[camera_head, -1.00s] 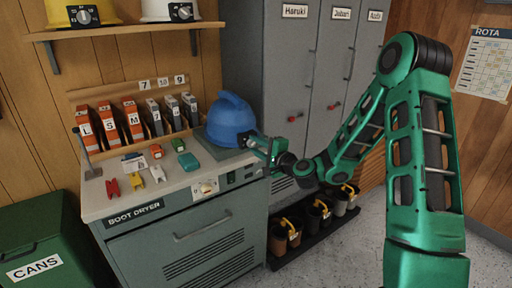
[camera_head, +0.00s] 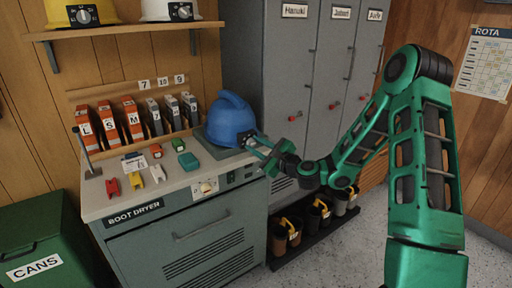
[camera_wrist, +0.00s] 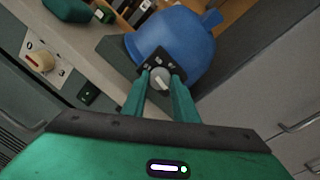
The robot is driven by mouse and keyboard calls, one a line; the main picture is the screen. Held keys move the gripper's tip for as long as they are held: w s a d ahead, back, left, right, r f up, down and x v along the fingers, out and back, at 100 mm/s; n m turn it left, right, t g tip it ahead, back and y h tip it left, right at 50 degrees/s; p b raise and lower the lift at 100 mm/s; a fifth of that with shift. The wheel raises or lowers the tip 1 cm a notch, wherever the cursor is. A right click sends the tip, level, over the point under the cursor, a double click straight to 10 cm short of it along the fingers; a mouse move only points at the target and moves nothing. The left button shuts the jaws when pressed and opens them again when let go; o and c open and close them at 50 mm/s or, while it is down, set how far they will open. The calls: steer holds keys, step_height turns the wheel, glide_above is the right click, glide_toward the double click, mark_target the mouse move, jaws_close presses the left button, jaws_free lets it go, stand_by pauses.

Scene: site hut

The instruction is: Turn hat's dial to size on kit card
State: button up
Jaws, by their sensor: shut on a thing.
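A blue hard hat (camera_head: 231,118) sits on a grey pad (camera_head: 216,148) at the right end of the boot dryer top. In the wrist view the hat (camera_wrist: 178,38) has a black plate with small white marks and a round grey dial (camera_wrist: 159,77) with a pale pointer bar. The marks are too small to read. My gripper (camera_wrist: 160,88) is shut on the dial, one finger on each side. In the head view my gripper (camera_head: 259,146) reaches the hat's right side and hides the dial. A small white kit card (camera_head: 134,161) lies on the dryer top; its print is unreadable.
Orange and grey boxes (camera_head: 133,118) marked with sizes stand along the back. Coloured clips (camera_head: 136,180) and small blocks lie in front. The dryer has its own front knob (camera_head: 206,187). Grey lockers (camera_head: 290,60) stand close on the right; boots (camera_head: 318,215) are on the floor.

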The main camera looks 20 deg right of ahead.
steer(key=shift+d+f+m, duration=0.1)
steer(key=shift+d+m, duration=0.05)
steer(key=shift+m, duration=0.15)
steer(key=o, duration=1.1)
steer(key=shift+c, duration=0.2)
steer(key=v, duration=1)
steer(key=shift+s, duration=0.25)
